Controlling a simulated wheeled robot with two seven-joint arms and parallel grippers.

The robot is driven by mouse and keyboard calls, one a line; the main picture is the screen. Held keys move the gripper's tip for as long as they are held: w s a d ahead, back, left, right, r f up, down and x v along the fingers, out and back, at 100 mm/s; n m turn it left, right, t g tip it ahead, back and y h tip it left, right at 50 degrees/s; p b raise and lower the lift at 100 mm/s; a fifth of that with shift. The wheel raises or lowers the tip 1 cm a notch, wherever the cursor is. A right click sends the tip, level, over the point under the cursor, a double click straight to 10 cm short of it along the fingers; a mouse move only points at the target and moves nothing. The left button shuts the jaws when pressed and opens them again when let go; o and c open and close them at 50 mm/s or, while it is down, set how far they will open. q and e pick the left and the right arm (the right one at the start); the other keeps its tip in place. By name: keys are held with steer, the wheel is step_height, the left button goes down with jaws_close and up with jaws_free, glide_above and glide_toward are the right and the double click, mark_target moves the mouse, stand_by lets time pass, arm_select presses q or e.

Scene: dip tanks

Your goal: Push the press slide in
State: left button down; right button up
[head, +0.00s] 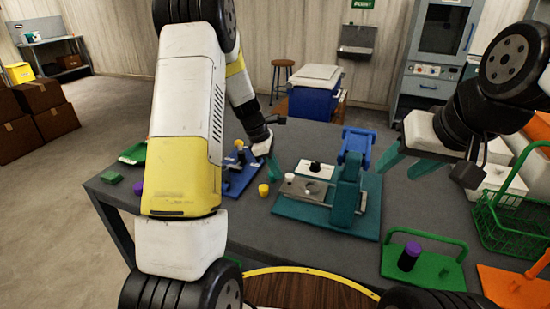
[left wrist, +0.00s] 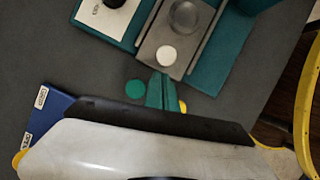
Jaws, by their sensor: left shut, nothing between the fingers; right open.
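The press (head: 347,190) stands on a teal base (head: 320,222), with a teal column and a blue lever (head: 358,143) on top. Its grey metal slide (head: 322,189) lies flat in a channel, sticks out left of the column and has a round recess. A white knob (head: 289,178) sits at the slide's outer end; it also shows in the left wrist view (left wrist: 166,54). My left gripper (head: 273,163) is shut and empty, its teal fingertips (left wrist: 161,78) pointing at the knob, seemingly just short of it. My right gripper (head: 407,158) is open and empty, right of the press.
A white plate with a black knob (head: 316,167) sits behind the slide. A blue fixture (head: 243,180) and a yellow piece (head: 263,190) lie left of the press. A green tray with a purple-topped cylinder (head: 409,257) and a green basket (head: 510,215) are at the right.

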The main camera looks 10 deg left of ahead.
mark_target(318, 189)
arm_select(q)
steer(key=shift+d, duration=0.25)
steer(key=d, duration=0.4)
steer(key=s+d, duration=0.1)
steer(key=d, duration=0.2)
steer(key=s+d, duration=0.1)
steer(key=d, duration=0.3)
steer(key=shift+s+d, duration=0.2)
steer(key=shift+d, duration=0.15)
